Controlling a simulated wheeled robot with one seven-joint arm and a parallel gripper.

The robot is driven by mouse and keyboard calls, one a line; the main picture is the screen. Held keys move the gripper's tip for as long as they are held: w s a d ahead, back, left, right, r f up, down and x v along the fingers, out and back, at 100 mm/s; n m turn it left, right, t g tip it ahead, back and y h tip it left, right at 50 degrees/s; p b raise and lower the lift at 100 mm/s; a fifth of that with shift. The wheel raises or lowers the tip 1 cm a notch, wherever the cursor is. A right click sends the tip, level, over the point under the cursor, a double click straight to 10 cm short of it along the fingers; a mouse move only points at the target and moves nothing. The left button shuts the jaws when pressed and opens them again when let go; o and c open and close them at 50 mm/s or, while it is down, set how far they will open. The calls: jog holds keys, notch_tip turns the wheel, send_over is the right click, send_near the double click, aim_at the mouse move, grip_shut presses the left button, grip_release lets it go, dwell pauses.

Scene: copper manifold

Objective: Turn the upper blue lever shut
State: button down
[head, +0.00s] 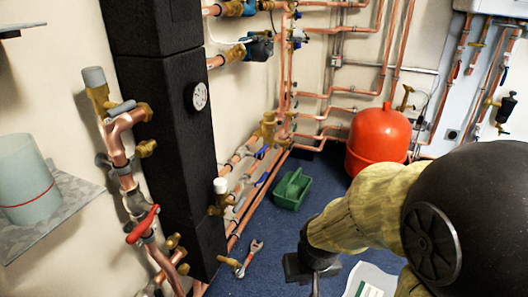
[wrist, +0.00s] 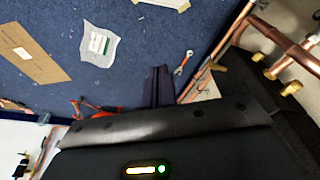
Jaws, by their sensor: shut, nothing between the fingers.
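The upper blue lever (head: 262,152) is small and sits on the copper pipes low along the wall, right of the black column. A second blue lever (head: 262,179) is just below it. Their exact angles are too small to tell. My gripper (head: 316,287) is at the bottom of the head view, right of and nearer than both levers, well apart from them. In the wrist view its fingers (wrist: 158,84) are together and empty over the blue floor. I cannot make out the blue levers in the wrist view.
A red lever (head: 143,224) is on the near left pipe. A tall black column (head: 165,130) stands left of the blue levers. A green tray (head: 292,189), a wrench (head: 247,259) and a red tank (head: 377,140) are on the floor.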

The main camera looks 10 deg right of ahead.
jog(key=c, duration=1.6)
grip_release()
jog(key=shift+r+p, duration=0.3)
jog(key=shift+o, duration=1.3)
jog(key=p+v, duration=0.2)
jog(key=w+p+v, duration=0.1)
jog(key=p+v, duration=0.1)
jog(key=shift+r+p, duration=0.35)
jog(key=shift+r, duration=0.05)
jog(key=shift+f, duration=0.1)
jog(key=shift+f, duration=0.1)
